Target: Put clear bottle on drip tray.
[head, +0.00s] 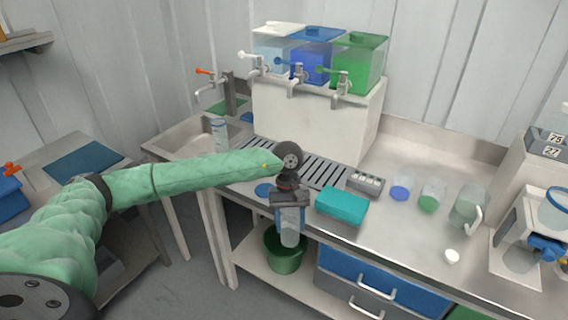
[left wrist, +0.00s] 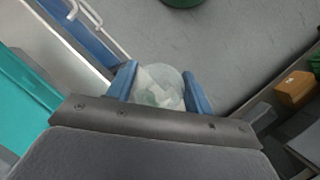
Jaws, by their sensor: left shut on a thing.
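My left gripper (head: 290,215) is shut on a clear bottle (head: 290,236), which hangs upright in front of the counter's front edge. In the left wrist view the two blue fingers of the gripper (left wrist: 160,92) press on both sides of the bottle (left wrist: 158,86), seen from above. The drip tray (head: 318,168) is the slotted grey grate on the counter, below the taps of the tanks. It lies behind the gripper, which hides part of it. My right gripper is not in view.
A teal box (head: 342,205) and a grey rack (head: 366,182) stand right of the gripper. Tanks with taps (head: 312,62) stand on a white block behind the tray. Cups (head: 400,190) and a jug (head: 467,206) stand further right. A green bucket (head: 284,256) sits below.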

